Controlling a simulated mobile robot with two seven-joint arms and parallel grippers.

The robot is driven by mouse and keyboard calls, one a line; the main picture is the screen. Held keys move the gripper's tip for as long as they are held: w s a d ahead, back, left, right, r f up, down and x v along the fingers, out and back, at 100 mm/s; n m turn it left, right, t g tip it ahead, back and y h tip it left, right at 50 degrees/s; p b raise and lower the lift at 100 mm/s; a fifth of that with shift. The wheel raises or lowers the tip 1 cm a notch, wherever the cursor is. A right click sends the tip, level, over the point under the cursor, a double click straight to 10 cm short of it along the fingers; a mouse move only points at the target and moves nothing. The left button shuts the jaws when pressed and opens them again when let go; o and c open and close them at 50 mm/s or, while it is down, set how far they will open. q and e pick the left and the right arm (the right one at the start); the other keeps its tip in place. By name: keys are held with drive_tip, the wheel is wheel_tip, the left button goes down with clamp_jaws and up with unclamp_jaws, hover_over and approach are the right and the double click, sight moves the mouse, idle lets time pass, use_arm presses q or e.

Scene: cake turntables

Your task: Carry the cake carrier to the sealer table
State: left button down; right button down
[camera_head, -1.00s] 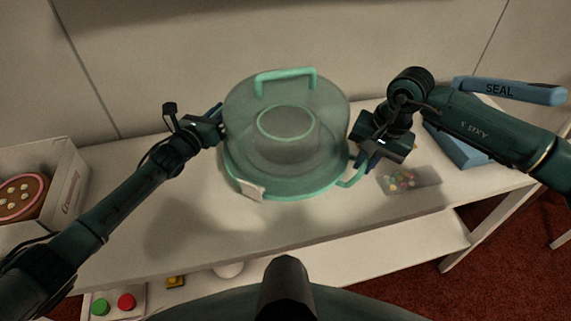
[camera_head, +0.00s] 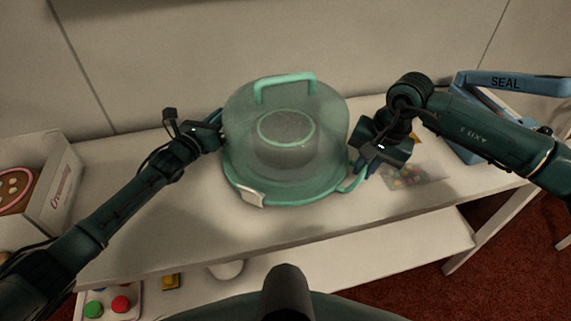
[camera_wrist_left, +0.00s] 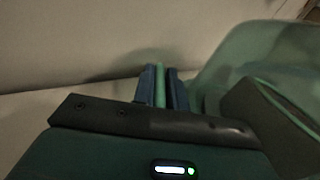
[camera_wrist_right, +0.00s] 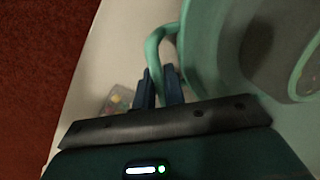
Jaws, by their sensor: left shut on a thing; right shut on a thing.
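The cake carrier (camera_head: 330,125) has a clear dome, a mint-green base and top handle, and a pale latch at the front. It is upright over the white table (camera_head: 300,225); I cannot tell whether its base touches the top. My left gripper (camera_head: 218,122) is shut on its left side handle, a green strip (camera_wrist_left: 160,85) between the fingers in the left wrist view. My right gripper (camera_head: 361,164) is shut on its right side handle (camera_wrist_right: 158,42). The blue sealer (camera_head: 510,82), marked SEAL on its lever, stands at the right, partly behind my right arm.
A small clear bag of coloured sweets (camera_head: 412,175) lies just right of the carrier. A white box with a cake (camera_head: 60,185) stands at the left. Red and green buttons (camera_head: 108,305) and a yellow item (camera_head: 171,282) are low at the front. The front of the tabletop is clear.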

use_arm(q)
drive_tip(key=shift+f, duration=0.35)
use_arm(e)
drive_tip(key=shift+w+f, duration=0.1)
drive_tip(key=shift+f, duration=0.25)
use_arm(q)
drive_tip(key=c, duration=1.9)
unclamp_jaws()
drive_tip(key=shift+f+b, duration=0.25)
drive_tip(key=shift+b, duration=0.1)
use_arm(e)
drive_tip(key=c, duration=1.9)
unclamp_jaws()
drive_tip(key=shift+f, duration=0.2)
drive_tip(key=shift+c, duration=0.2)
use_arm(q)
drive_tip(key=shift+o, duration=0.9)
drive_tip(key=shift+r, duration=0.15)
use_arm(e)
drive_tip(key=shift+o, duration=0.8)
drive_tip(key=shift+r, duration=0.15)
use_arm(q)
drive_tip(key=o, duration=0.3)
use_arm(e)
drive_tip(key=o, duration=0.3)
